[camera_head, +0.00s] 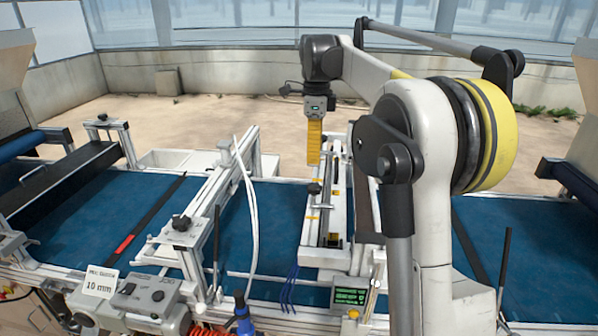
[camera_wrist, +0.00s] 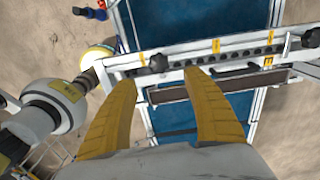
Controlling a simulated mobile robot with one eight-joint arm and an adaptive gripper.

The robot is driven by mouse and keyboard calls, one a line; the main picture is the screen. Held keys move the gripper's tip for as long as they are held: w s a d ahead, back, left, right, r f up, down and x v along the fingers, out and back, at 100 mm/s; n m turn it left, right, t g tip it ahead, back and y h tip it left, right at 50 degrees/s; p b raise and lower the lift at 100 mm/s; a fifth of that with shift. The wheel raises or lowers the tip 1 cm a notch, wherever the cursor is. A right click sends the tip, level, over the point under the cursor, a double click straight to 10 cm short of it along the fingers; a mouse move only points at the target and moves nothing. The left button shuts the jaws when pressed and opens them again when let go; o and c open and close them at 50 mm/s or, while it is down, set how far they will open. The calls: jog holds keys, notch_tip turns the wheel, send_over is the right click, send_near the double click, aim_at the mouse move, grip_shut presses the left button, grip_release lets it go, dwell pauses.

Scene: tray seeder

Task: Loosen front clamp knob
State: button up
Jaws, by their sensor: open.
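A seeder bar (camera_head: 311,232) lies across the blue belt at mid-picture, with black knobs on it. A second knob (camera_wrist: 311,38) sits towards the bar's other end. My gripper (camera_head: 313,163) points down above the bar; its yellow fingers (camera_wrist: 160,82) are spread and empty in the wrist view. The gripper appears apart from the knob.
To the left, a gantry rail (camera_head: 215,190) crosses the belt (camera_head: 90,225) with another black knob (camera_head: 181,222) on its front end. A switch box (camera_head: 148,294), a 10 mm card (camera_head: 101,282) and a green-screen panel (camera_head: 350,296) line the front edge. White cables hang beside the rail.

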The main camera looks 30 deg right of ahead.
aim_at(314, 185)
jog(key=f+b, duration=0.1)
jog(key=f, duration=0.4)
jog(key=f+b, duration=0.2)
jog(key=f, duration=0.3)
jog(key=shift+s+f, duration=0.2)
jog(key=shift+f, duration=0.1)
jog(key=c, duration=1.2)
